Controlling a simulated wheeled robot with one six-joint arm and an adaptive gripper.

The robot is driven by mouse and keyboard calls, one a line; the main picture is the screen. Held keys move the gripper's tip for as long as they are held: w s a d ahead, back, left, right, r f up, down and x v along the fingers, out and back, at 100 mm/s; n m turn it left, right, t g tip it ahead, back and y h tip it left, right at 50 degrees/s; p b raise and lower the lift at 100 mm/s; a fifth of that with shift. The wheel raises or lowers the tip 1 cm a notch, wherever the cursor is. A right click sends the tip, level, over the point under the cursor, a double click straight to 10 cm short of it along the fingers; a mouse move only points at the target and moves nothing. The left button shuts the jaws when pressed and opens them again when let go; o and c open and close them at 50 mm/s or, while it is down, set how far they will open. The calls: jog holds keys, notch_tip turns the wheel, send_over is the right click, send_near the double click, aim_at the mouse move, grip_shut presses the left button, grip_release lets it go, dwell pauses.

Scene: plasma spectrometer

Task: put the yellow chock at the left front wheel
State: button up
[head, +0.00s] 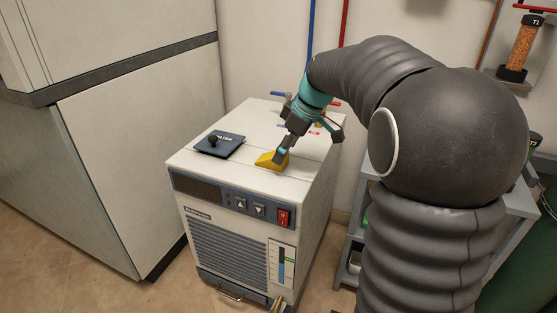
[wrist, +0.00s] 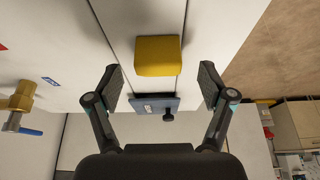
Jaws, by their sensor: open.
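The yellow chock (head: 268,161) lies on the white top of the chiller unit (head: 190,163), near its front edge. In the wrist view the chock (wrist: 157,55) appears centred just beyond the fingertips, with a gap on each side. My gripper (head: 283,155) is open and reaches down at the chock from the right and behind; the jaws are not closed on it. In the wrist view the gripper (wrist: 160,82) is spread wide. The unit's left front wheel cannot be made out in either view.
A dark plate with a black knob (head: 219,143) lies on the unit's top, left of the chock. Hose fittings (head: 290,97) stand at the back. A large white cabinet (head: 130,150) is at left, and a grey shelf (head: 350,240) at right. Bare floor (head: 185,285) shows at the front left.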

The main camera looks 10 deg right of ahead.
jog(key=shift+x, duration=1.15)
jog(key=c, duration=1.4)
jog(key=shift+r, duration=0.1)
